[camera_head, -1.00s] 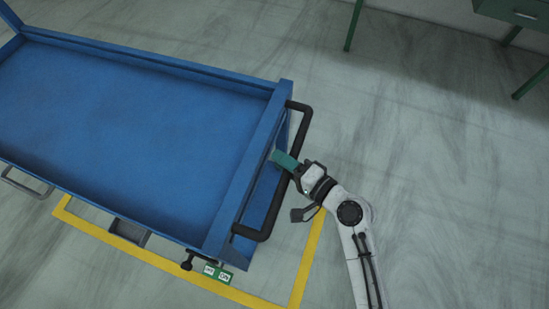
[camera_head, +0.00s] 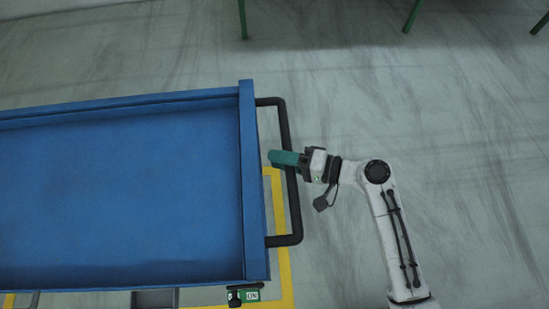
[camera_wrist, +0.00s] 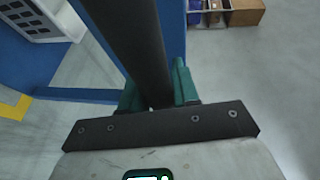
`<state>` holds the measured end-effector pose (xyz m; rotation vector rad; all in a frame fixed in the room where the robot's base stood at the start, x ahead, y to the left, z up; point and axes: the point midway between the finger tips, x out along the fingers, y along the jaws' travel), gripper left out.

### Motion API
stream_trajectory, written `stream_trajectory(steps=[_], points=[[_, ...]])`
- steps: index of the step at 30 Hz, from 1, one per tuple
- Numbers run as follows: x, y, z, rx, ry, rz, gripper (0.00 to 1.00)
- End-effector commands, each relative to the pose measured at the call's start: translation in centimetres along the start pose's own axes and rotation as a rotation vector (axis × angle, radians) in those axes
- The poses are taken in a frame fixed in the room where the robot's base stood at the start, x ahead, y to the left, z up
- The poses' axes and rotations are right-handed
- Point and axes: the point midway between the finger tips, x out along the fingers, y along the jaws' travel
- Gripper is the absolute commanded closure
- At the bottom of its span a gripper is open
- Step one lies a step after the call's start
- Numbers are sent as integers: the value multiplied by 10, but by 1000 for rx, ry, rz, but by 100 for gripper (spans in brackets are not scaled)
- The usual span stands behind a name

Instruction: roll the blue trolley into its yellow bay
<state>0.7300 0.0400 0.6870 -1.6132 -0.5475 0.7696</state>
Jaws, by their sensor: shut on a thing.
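The blue trolley (camera_head: 130,190) fills the left of the head view, with a black push handle (camera_head: 284,150) on its right end. My gripper (camera_head: 285,158) is at the handle's upright bar, its green fingers around it. In the wrist view the black bar (camera_wrist: 140,45) runs between the green fingertips (camera_wrist: 157,92), and the gripper is shut on it. The yellow bay line (camera_head: 284,270) shows on the floor at the trolley's lower right corner and under the handle. The trolley hides most of the bay.
A green and white ON label (camera_head: 251,296) shows by the trolley's lower right corner. Green table legs (camera_head: 242,18) stand at the top edge. A brown box (camera_wrist: 243,12) shows in the wrist view.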

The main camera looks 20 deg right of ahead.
Motion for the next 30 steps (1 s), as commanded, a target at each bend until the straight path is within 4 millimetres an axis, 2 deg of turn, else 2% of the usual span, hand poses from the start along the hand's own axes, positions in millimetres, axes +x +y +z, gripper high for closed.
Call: stream_trajectory(steps=[8,9,15,24,26,30], points=[[0,2,1,2,-3,3,100],[0,2,1,2,-3,4,69],[0,1,0,1,-2,2,50],[-3,0,0,0,0,1,49],[-8,0,0,1,0,1,49],[-29,1,0,1,2,3,49]])
